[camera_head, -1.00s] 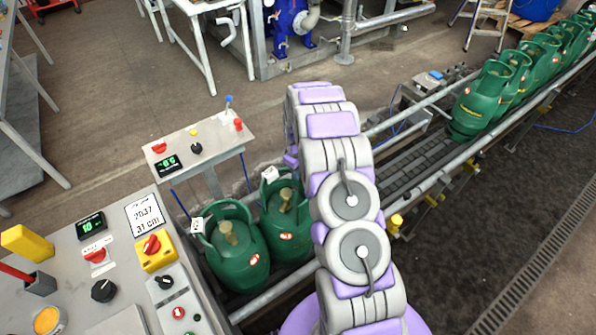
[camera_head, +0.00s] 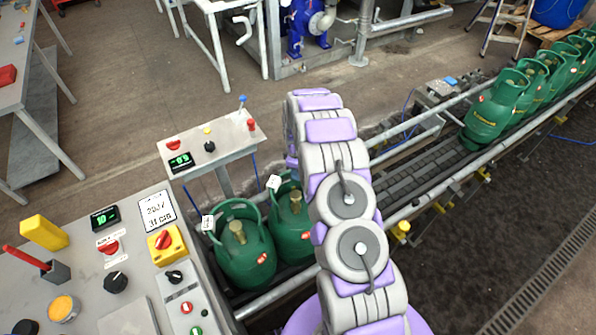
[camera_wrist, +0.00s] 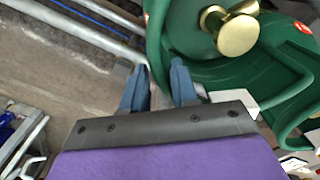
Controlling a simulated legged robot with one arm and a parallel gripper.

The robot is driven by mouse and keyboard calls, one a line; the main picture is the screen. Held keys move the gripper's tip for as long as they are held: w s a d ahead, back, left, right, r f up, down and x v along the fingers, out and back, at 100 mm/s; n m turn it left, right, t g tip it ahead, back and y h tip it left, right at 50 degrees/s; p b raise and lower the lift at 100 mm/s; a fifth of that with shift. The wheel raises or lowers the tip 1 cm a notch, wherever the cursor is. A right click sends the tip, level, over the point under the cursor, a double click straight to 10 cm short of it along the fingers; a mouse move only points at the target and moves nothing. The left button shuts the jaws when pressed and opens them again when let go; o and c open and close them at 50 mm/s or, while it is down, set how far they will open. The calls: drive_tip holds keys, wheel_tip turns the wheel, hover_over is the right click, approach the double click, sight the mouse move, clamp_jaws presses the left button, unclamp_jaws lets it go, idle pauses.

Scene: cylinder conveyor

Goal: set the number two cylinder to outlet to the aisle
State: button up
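Two green cylinders stand side by side on the near end of the conveyor: a left one (camera_head: 243,250) and a right one (camera_head: 293,228) partly behind my arm. Each has a small white tag on its collar; the numbers are too small to read. In the head view my gripper is hidden by my arm. In the wrist view my gripper (camera_wrist: 159,86) has its two blue fingers apart, at the edge of a green cylinder collar (camera_wrist: 195,55) with a brass valve (camera_wrist: 236,32). I cannot tell whether the collar rim lies between the fingers. A white tag (camera_wrist: 232,106) shows beside them.
A control console (camera_head: 130,275) with knobs and a yellow switch box stands at left. A small panel (camera_head: 212,142) with levers and a display stands behind the cylinders. More cylinders (camera_head: 497,108) line the conveyor (camera_head: 405,182) at upper right; the belt between is bare.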

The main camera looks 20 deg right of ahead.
drive_tip(key=shift+o, duration=0.6)
drive_tip(key=shift+r, duration=0.15)
wheel_tip(320, 180, up, 17)
drive_tip(key=p, duration=0.2)
